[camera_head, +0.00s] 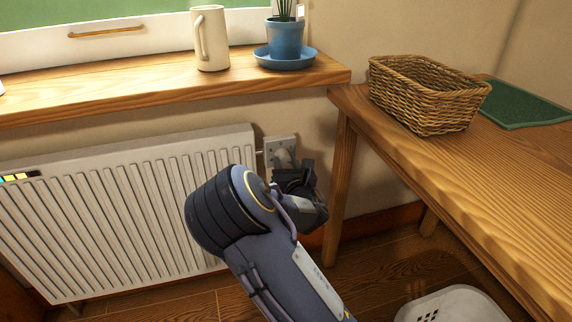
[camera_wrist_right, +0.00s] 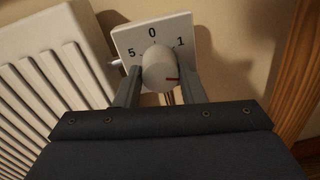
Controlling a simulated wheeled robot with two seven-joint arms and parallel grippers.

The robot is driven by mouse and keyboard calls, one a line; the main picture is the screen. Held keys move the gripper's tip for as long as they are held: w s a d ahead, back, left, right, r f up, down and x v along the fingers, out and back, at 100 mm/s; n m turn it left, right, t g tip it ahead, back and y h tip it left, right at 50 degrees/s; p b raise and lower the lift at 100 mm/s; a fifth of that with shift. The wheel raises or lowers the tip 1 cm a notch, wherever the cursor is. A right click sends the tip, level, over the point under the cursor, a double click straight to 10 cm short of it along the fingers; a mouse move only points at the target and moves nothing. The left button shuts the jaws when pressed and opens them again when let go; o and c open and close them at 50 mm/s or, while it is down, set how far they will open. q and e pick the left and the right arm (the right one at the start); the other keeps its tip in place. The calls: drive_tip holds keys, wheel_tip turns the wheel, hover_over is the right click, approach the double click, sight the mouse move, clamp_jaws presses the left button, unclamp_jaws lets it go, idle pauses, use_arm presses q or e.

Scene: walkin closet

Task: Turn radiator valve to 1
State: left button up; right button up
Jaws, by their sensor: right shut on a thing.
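The radiator valve has a round white knob (camera_wrist_right: 158,66) on a square white dial plate (camera_wrist_right: 124,38), marked 5, 0 and 1 where it shows. The plate also shows in the head view (camera_head: 272,143), on the wall just right of the white radiator (camera_head: 130,190). A red mark on the knob points right, a little below the 1. My right gripper (camera_wrist_right: 160,86) is shut on the knob, one finger at each side; in the head view it (camera_head: 289,168) partly hides the knob. The lower part of the dial is hidden. My left gripper is not in view.
A wooden windowsill (camera_head: 150,85) juts out above the radiator, with a cream mug (camera_head: 210,40) and a blue plant pot (camera_head: 285,40). A wooden table (camera_head: 450,170) with a wicker basket (camera_head: 425,95) stands right of the valve. A white container (camera_head: 450,305) stands on the floor.

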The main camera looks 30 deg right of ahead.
drive_tip(key=n, duration=0.2)
drive_tip(key=n+b, duration=0.1)
drive_tip(key=n, duration=0.1)
drive_tip(key=shift+f+n, duration=0.2)
drive_tip(key=shift+n, duration=0.2)
drive_tip(key=n+b, duration=0.2)
drive_tip(key=n, duration=0.2)
drive_tip(key=shift+r+n, duration=0.1)
drive_tip(key=shift+n, duration=0.3)
drive_tip(key=o, duration=1)
